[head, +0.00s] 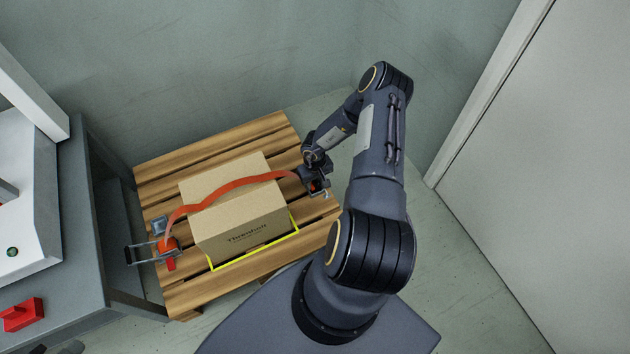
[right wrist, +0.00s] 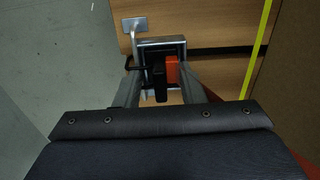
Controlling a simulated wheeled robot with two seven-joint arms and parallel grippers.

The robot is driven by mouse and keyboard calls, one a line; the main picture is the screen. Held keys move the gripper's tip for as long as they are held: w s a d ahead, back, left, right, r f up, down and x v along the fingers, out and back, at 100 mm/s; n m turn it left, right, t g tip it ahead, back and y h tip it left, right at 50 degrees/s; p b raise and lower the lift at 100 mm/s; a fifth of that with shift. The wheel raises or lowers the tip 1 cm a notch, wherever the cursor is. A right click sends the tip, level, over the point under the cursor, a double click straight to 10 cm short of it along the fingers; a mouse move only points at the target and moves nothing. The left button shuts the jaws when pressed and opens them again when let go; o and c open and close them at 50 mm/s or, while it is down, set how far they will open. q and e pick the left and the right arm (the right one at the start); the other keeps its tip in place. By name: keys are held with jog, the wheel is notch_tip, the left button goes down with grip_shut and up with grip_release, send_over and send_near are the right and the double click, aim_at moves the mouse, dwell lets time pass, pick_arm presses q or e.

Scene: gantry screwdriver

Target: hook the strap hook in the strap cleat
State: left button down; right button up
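The orange strap (head: 235,184) runs over the cardboard box (head: 240,212) from the ratchet (head: 168,245) on the left to my right gripper (head: 316,182). The right gripper (right wrist: 160,85) is at the pallet's right edge, with its fingers around the strap hook (right wrist: 158,80), which shows as a dark piece beside an orange one. A grey metal bracket (right wrist: 133,24), apparently the strap cleat, lies just beyond the fingertips. The gripper hides part of this area, and I cannot tell whether hook and cleat touch. My left gripper is out of view.
The box stands on a wooden pallet (head: 188,166) inside a yellow outline (head: 255,254). A grey bench (head: 75,215) with a red block (head: 22,314) stands at the left. Open floor (head: 450,255) lies to the right, up to a pale door or panel (head: 560,150).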

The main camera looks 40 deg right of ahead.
jog(key=shift+r, duration=0.1)
notch_tip(320, 180, up, 8)
jog(key=p, duration=0.3)
jog(key=shift+f, duration=0.2)
